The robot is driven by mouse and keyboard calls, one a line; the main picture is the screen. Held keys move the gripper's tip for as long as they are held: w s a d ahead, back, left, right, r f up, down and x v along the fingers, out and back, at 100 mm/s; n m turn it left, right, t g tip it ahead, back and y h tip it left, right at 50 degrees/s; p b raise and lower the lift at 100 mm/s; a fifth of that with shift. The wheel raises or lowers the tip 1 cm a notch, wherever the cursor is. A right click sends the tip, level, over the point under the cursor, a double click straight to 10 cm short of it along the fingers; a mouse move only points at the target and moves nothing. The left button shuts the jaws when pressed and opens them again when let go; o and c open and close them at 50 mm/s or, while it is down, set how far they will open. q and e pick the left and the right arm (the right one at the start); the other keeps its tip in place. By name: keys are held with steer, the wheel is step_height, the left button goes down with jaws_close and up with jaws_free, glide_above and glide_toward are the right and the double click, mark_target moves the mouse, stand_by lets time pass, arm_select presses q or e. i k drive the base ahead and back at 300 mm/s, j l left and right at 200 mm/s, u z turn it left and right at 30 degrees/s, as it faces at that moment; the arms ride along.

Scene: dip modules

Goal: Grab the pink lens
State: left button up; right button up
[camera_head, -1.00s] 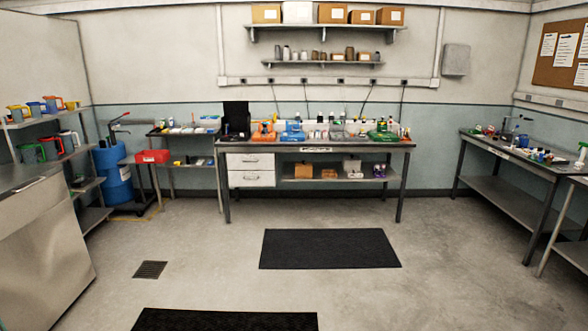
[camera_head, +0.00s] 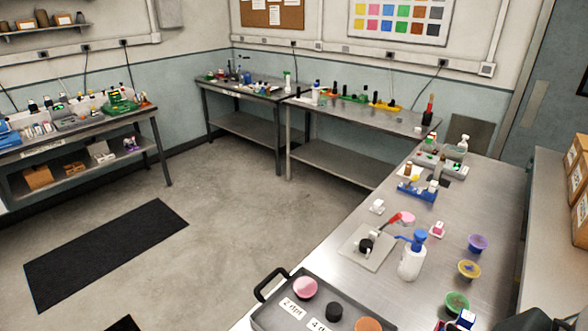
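A round pink disc (camera_head: 305,285), which looks like the pink lens, lies on a dark grey tray (camera_head: 268,316) at the bottom centre of the head view. A white label (camera_head: 293,307) that seems to read "2 dpt" is in front of it. A small black knob or disc (camera_head: 334,310) and an orange disc (camera_head: 368,325), partly cut off by the frame, are beside it on the tray. Neither of my grippers can be made out.
A steel bench (camera_head: 362,283) holds the tray, a white pump bottle (camera_head: 411,262), a grey plate (camera_head: 368,248) with a black knob, and purple (camera_head: 477,243), yellow (camera_head: 469,269) and green (camera_head: 457,303) cups. Open floor with a black mat (camera_head: 110,255) lies left.

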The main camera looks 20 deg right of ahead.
mark_target(304, 287)
steer(key=z, duration=0.85)
